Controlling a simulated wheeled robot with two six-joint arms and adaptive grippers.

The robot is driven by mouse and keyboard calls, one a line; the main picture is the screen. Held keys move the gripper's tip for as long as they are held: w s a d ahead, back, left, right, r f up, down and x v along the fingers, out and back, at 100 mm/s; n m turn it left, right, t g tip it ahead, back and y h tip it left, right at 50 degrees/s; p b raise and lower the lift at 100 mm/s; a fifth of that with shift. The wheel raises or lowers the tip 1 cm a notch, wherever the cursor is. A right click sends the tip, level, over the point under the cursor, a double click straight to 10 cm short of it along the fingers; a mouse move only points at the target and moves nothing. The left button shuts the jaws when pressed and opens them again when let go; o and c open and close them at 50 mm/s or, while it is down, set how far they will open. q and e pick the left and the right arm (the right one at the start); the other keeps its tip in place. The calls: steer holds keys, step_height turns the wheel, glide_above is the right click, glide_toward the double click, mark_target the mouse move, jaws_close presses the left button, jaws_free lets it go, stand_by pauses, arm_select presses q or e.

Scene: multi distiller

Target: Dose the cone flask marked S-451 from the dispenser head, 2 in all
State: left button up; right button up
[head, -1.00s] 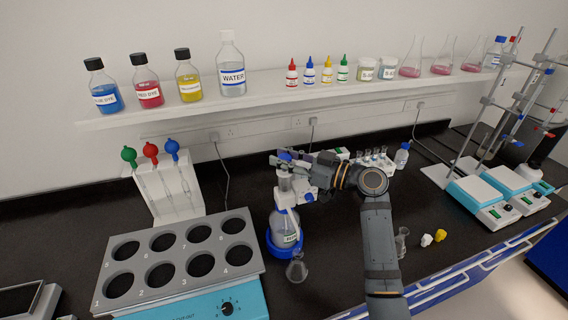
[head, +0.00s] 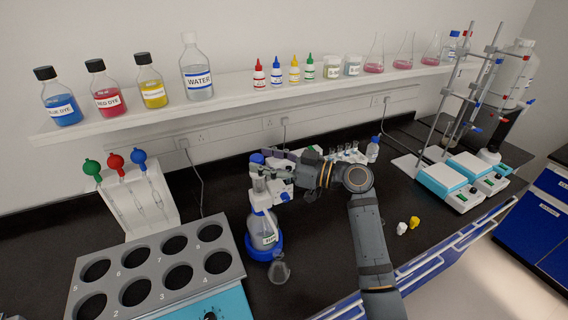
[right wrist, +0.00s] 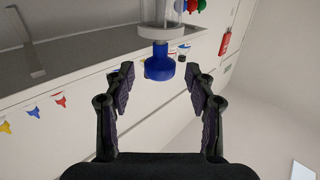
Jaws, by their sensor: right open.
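The dispenser bottle (head: 262,228) stands in a blue ring on the bench, with the dispenser head (head: 262,195) on top. Its blue knob (head: 257,158) is uppermost. My right gripper (head: 268,164) is at the knob's height. In the right wrist view the blue knob (right wrist: 159,66) shows between the fingertips of my open right gripper (right wrist: 160,84), with a gap on each side. A small clear cone flask (head: 279,272) stands in front of the bottle's base; its marking cannot be read. My left gripper is out of view.
A grey rack with numbered holes (head: 150,246) stands at left, with a pipette stand (head: 133,205) behind it. White and yellow pieces (head: 408,224) lie right of my arm. Stirrers (head: 452,180) and metal stands are at right. A shelf (head: 240,95) of bottles runs above.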

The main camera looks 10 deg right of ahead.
steer(key=v, duration=0.9)
steer(key=shift+d, duration=0.2)
steer(key=shift+s, duration=0.1)
